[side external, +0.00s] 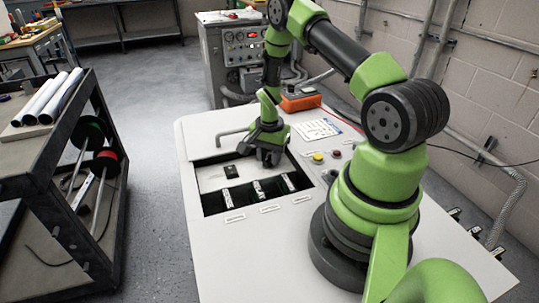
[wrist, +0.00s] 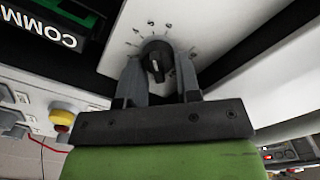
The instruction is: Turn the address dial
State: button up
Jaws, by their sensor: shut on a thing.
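The address dial (wrist: 156,58) is a round black knob with a pale pointer mark, set in a white panel (wrist: 205,22) with a printed number scale around it. My gripper (wrist: 157,80) has its two grey fingers on either side of the dial and is shut on it. In the side external view my gripper (side external: 266,154) reaches down into the recessed bay of the white bench, at the panel's right end. The dial is hidden behind the fingers there. The exact number the pointer faces is too small to tell.
A label reading COMM (wrist: 44,30) lies beside the panel. Yellow and red buttons (side external: 318,157) and a printed card (side external: 316,129) are on the bench top (side external: 255,245). A bent metal handle (side external: 232,134) stands behind the bay.

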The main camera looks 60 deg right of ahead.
aim_at(269, 155)
jog(key=o, duration=0.6)
jog(key=shift+c, duration=0.2)
notch_tip(269, 155, up, 10)
jog(key=shift+f, duration=0.1)
jog(key=a+r+n+t, duration=0.25)
jog(key=a+r, duration=0.25)
jog(key=r, duration=0.3)
jog(key=a+r+n+t, duration=0.1)
jog(key=a+r+n, duration=0.2)
jog(key=a+r, duration=0.35)
jog(key=s+a+r+n+t+y, duration=0.2)
jog(key=s+a+r+n+t, duration=0.1)
jog(key=s+a+r+n, duration=0.5)
jog(key=s+a+r, duration=0.1)
jog(key=s, duration=0.2)
jog(key=shift+s+a+r+t, duration=0.25)
jog(key=shift+s+a+t, duration=0.05)
jog(key=shift+a+t, duration=0.1)
